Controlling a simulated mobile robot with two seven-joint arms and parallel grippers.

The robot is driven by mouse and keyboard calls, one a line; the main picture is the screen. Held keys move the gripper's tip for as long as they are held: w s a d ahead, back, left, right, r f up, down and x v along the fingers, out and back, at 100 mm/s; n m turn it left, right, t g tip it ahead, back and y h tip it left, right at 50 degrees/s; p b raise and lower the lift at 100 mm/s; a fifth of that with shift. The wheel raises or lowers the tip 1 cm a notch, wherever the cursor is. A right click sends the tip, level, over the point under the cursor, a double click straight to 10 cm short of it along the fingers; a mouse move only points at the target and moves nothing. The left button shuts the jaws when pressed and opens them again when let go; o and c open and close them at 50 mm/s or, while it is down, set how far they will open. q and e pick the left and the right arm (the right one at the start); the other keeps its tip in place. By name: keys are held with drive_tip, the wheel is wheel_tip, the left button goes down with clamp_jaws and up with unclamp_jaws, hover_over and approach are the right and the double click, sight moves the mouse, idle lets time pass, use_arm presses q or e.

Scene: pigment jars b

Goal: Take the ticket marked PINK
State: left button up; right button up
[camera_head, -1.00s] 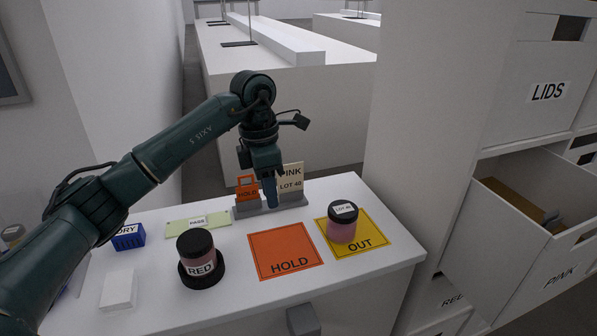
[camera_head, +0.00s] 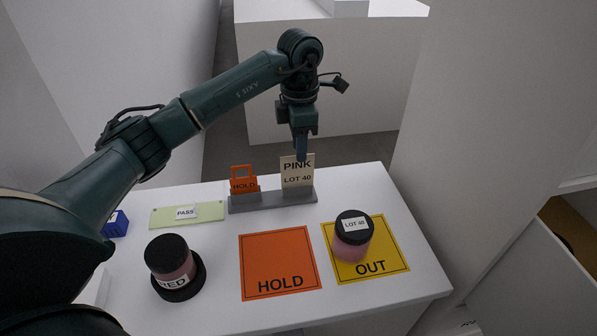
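The cream ticket marked PINK, LOT 40 (camera_head: 297,176) stands upright in a grey holder (camera_head: 272,203) at the back of the table. An orange HOLD ticket (camera_head: 243,182) stands in the same holder to its left. My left gripper (camera_head: 301,152) points down at the top edge of the PINK ticket, and its fingertip overlaps that edge in the picture. I see it edge-on, so I cannot tell whether its fingers are apart or touch the ticket. My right gripper is out of view.
A jar with a LOT 40 lid (camera_head: 352,228) stands on the yellow OUT mat (camera_head: 384,265). The orange HOLD mat (camera_head: 280,258) is bare. A RED jar (camera_head: 169,259) stands on a black base. A green PASS strip (camera_head: 160,217) and a blue block (camera_head: 116,224) lie left.

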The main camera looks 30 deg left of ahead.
sight(294, 174)
use_arm(q)
wheel_tip(294, 174, down, 2)
drive_tip(key=shift+s+a+f+p, duration=0.15)
drive_tip(key=shift+f+p, duration=0.6)
drive_tip(key=shift+f, duration=1.95)
drive_tip(key=shift+c, duration=0.2)
clamp_jaws()
